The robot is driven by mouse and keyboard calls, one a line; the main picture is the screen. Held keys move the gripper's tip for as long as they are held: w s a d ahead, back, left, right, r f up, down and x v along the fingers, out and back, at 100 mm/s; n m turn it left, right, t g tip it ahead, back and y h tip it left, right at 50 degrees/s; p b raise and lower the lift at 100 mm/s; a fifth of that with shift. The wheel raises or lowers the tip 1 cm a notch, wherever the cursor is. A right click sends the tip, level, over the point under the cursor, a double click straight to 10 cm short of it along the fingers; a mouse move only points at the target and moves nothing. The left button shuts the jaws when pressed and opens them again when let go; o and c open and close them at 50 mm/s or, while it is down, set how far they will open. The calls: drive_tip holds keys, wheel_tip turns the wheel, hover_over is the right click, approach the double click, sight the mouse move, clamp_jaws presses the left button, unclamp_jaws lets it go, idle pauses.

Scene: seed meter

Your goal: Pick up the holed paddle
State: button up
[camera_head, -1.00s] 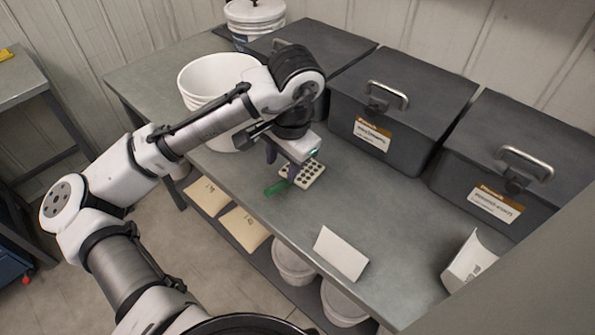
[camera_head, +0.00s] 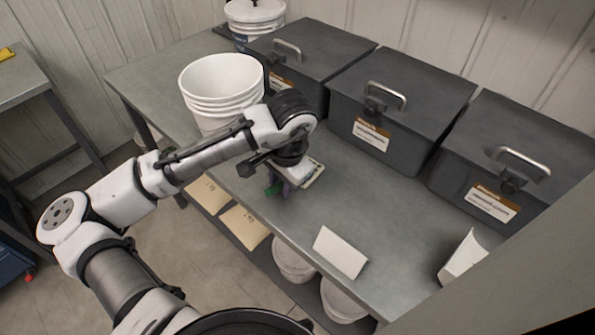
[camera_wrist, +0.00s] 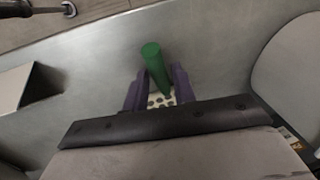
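The holed paddle lies on the grey bench, with a green handle (camera_wrist: 155,62) and a pale plate (camera_wrist: 160,100) with dark holes. In the head view my gripper (camera_head: 281,188) is low over it and hides most of it. Only some green of the handle (camera_head: 272,187) and an edge of the plate (camera_head: 316,173) show there. In the wrist view my gripper (camera_wrist: 159,92) has its two purple fingers apart, one on each side of the paddle where the handle meets the plate. Gaps show between fingers and handle. Whether the fingertips touch the bench is hidden.
A white bucket (camera_head: 222,82) stands behind my arm. Dark lidded boxes (camera_head: 400,100) line the back of the bench (camera_head: 370,215). A white folded card (camera_head: 340,252) stands near the front edge, and a white scoop-like container (camera_head: 463,258) is at the right. The bench between is clear.

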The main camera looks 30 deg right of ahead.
sight(281, 184)
clamp_jaws()
drive_tip(key=shift+r, duration=0.1)
wheel_tip(281, 184, up, 20)
drive_tip(key=shift+b, duration=0.45)
drive_tip(key=shift+c, duration=1.7)
unclamp_jaws()
clamp_jaws()
